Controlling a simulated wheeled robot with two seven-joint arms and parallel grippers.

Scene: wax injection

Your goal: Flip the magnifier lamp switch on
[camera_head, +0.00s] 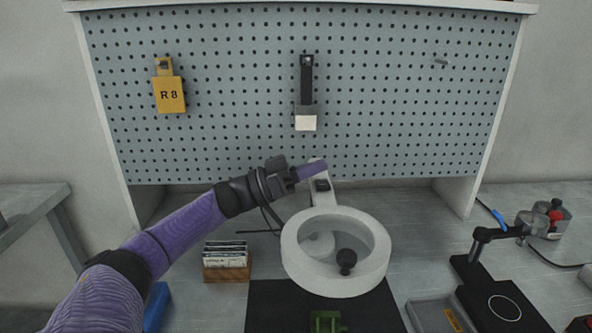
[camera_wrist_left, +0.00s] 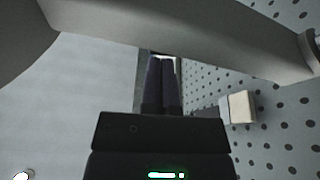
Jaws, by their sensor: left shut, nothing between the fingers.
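The magnifier lamp (camera_head: 292,254) is a white ring on a pale arm, standing over the bench in the middle of the head view. A small black switch (camera_head: 322,185) sits on the lamp's arm just behind the ring. My left gripper (camera_head: 322,166) reaches in from the left, its purple fingers shut and empty. The fingertips are at the lamp's arm, just above the switch in the picture; I cannot tell whether they touch it. In the left wrist view the shut fingers (camera_wrist_left: 161,82) point towards a pale surface partly hidden behind them. My right gripper is out of view.
A card box (camera_head: 226,266) is left of the lamp. A black stand (camera_head: 500,300) and grey tray (camera_head: 437,317) are at right.

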